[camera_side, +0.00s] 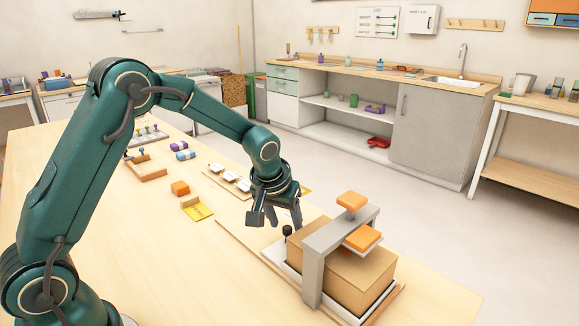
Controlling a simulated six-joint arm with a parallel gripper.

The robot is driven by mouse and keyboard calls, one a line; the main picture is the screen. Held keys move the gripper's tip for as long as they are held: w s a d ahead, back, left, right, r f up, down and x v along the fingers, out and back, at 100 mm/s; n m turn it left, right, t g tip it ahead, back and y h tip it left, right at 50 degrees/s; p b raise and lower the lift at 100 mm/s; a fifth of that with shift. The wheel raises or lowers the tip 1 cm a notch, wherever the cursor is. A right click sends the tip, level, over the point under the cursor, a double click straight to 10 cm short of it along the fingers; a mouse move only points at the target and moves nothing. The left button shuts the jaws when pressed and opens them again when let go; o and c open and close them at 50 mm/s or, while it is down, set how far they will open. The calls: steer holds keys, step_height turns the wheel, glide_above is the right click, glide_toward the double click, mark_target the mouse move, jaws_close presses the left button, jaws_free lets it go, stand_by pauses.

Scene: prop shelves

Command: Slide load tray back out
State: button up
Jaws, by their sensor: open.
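The load tray (274,254) is a shallow white tray on a wooden base board at the front right of the table. A tan box (376,270) sits on it, beneath a grey press frame (314,262) with an orange knob on top and an orange pad below. The pad is close above or on the box; I cannot tell which. A small dark knob (287,231) stands at the tray's end nearer my gripper. My gripper (275,217) points down, open and empty, just left of and above that knob. I see no contact.
Behind is a wooden strip with white pieces (229,178). A wooden holder (147,171) stands farther left. The front middle of the table is clear.

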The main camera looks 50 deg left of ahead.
steer(key=shift+w+a+f, duration=0.1)
steer(key=shift+w+f, duration=0.1)
steer(key=shift+f, duration=0.35)
jaws_close()
stand_by(1.1)
